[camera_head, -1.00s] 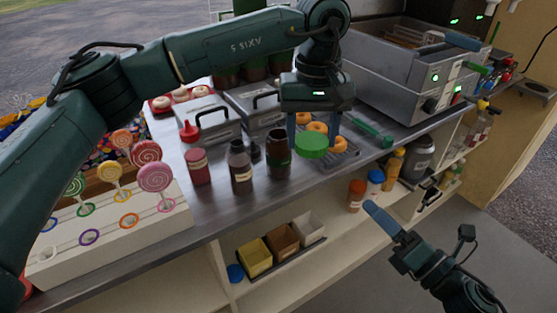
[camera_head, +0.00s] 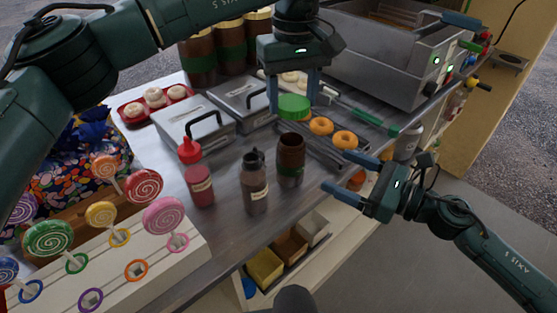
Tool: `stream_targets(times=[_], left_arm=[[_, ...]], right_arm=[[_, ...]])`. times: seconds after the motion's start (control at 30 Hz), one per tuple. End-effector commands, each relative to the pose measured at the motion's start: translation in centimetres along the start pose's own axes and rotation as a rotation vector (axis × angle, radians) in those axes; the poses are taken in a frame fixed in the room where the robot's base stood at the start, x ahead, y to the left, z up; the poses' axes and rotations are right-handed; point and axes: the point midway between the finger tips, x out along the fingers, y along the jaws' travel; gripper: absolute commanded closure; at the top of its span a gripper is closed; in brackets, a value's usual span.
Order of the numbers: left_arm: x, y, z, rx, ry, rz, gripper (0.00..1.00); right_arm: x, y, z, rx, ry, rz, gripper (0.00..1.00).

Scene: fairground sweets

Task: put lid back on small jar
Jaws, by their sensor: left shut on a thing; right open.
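The small jar (camera_head: 291,162) is brown with a green band. It stands upright and open-topped near the counter's front edge. My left gripper (camera_head: 293,103) is shut on the green lid (camera_head: 294,108), which appears above and slightly behind the jar's mouth, apart from it. My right gripper (camera_head: 342,172) is open and empty just right of the jar, its fingers pointing left toward it. No contact between the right fingers and the jar shows.
A dark bottle (camera_head: 254,185) stands close left of the jar, with a red sauce bottle (camera_head: 198,175) beyond it. A rack with doughnuts (camera_head: 321,126) lies behind right. Lidded metal bins (camera_head: 195,122) stand behind. Lollipops in a white stand (camera_head: 140,265) fill the front left.

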Motion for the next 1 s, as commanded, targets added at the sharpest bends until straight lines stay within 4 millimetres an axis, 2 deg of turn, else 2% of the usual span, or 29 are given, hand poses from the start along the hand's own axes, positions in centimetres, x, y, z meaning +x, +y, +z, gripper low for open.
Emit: stream_targets(times=[0.33, 0.47, 0.57, 1.0], left_arm=[[0.0, 0.0, 0.0, 0.001, 0.000, 0.000, 0.67], [0.0, 0.0, 0.0, 0.001, 0.000, 0.000, 0.67], [0.0, 0.0, 0.0, 0.000, 0.000, 0.000, 0.67], [0.0, 0.0, 0.0, 0.000, 0.000, 0.000, 0.67]], right_arm=[[0.0, 0.0, 0.0, 0.001, -0.001, -0.001, 0.20], [0.6, -0.1, 0.1, 0.001, -0.003, -0.001, 0.20], [1.8, -0.1, 0.1, 0.001, -0.004, -0.001, 0.20], [9.8, 0.0, 0.1, 0.002, -0.003, -0.001, 0.20]])
